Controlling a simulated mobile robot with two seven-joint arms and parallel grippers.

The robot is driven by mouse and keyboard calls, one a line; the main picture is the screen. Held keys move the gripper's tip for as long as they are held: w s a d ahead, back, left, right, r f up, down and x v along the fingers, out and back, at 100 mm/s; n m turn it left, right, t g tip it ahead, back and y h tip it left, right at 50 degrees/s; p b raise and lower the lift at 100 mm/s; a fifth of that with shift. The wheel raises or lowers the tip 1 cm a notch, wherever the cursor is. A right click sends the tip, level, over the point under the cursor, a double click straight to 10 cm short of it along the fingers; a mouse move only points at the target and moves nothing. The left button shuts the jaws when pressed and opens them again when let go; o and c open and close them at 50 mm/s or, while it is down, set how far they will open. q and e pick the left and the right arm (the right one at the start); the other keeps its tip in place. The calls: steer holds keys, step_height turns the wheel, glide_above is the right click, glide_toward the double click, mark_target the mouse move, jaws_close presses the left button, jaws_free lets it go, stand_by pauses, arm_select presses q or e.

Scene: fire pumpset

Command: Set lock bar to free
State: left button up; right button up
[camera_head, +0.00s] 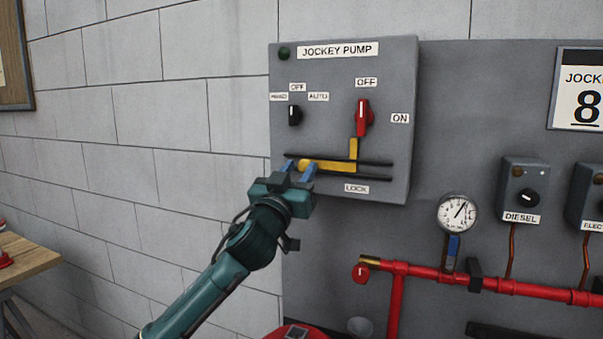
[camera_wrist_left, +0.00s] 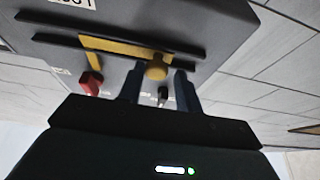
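The yellow lock bar (camera_head: 335,167) sits between two dark horizontal rails on the grey jockey pump box (camera_head: 390,140), above the LOCK label (camera_head: 356,189). Its upright tab (camera_head: 353,148) reaches the lower end of the red switch handle (camera_head: 362,116), which stands vertical below OFF. A round yellow knob (camera_wrist_left: 156,68) is at the bar's left end in the head view. My left gripper (camera_head: 299,168) is open, its blue fingers on either side of the knob. The left wrist view shows gaps beside the knob. My right gripper is not in view.
A small black selector (camera_head: 294,115) is on the box above the knob. A pressure gauge (camera_head: 457,213) and red pipes (camera_head: 490,283) are at lower right. A wooden table (camera_head: 25,260) stands at far left.

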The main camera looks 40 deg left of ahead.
arm_select(q)
steer(key=shift+o, duration=1.1)
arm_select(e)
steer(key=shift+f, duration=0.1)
arm_select(q)
steer(key=shift+s+d, duration=0.1)
steer(key=b+v, duration=0.1)
steer(key=v, duration=0.1)
steer(key=b+v, duration=0.1)
steer(key=v, duration=0.1)
steer(key=shift+f, duration=0.3)
steer(key=b+v, duration=0.2)
steer(key=v, duration=0.6)
steer(key=shift+s+b, duration=0.35)
steer(key=shift+s, duration=0.1)
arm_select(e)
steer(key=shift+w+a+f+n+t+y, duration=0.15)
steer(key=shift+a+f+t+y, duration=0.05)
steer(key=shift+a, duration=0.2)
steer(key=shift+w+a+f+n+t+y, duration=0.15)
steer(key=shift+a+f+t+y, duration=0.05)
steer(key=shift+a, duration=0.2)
arm_select(q)
steer(key=shift+r, duration=0.1)
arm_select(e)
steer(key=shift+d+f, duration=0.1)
